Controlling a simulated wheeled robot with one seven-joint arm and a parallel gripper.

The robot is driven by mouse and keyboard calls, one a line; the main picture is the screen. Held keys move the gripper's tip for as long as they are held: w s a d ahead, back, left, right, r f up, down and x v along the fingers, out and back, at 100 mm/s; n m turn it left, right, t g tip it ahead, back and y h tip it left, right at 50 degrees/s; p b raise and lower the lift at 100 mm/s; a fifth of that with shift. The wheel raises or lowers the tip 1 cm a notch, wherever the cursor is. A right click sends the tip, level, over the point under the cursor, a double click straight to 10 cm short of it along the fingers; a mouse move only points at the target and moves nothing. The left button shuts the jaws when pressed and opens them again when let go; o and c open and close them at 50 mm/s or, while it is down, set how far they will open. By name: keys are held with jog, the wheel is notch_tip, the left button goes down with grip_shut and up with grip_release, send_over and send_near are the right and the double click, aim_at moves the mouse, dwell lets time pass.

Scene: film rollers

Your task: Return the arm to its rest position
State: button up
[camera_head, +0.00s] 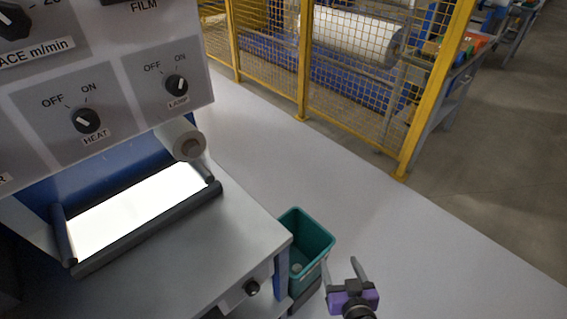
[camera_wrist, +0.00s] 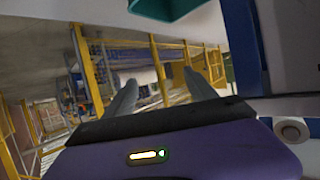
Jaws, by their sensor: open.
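My gripper (camera_head: 343,272) is at the lower right of the head view, beside the teal bin and in front of the machine's right side. Its two grey fingers are apart with nothing between them. In the wrist view the fingers of my gripper (camera_wrist: 158,92) also stand apart and empty, with the yellow fence and the hall behind them. The purple gripper body fills the bottom of that view. The rest of my arm is mostly out of view.
The machine (camera_head: 225,230) has HEAT and LAMP knobs, a lit white panel (camera_head: 140,208) and a film roll (camera_head: 188,146). A teal bin (camera_head: 312,230) with a small pale item inside stands at its right. A yellow fence (camera_head: 303,70) is behind. Floor at right is clear.

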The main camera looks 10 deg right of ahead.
jog(key=s+a+r+n+t+y, duration=0.2)
jog(key=s+a+r+n, duration=0.1)
jog(key=r, duration=0.4)
jog(key=s+d+r, duration=0.1)
jog(key=s+r, duration=0.3)
jog(key=s, duration=0.5)
jog(key=s+d+r+m+h, duration=0.1)
jog(key=s+r, duration=0.3)
jog(key=s, duration=0.5)
jog(key=s+d+r+m, duration=0.1)
jog(key=s+r, duration=0.3)
jog(key=s, duration=0.6)
jog(key=shift+d+r+g+h, duration=0.25)
jog(key=shift+d+g+h, duration=0.05)
jog(key=shift+d, duration=0.2)
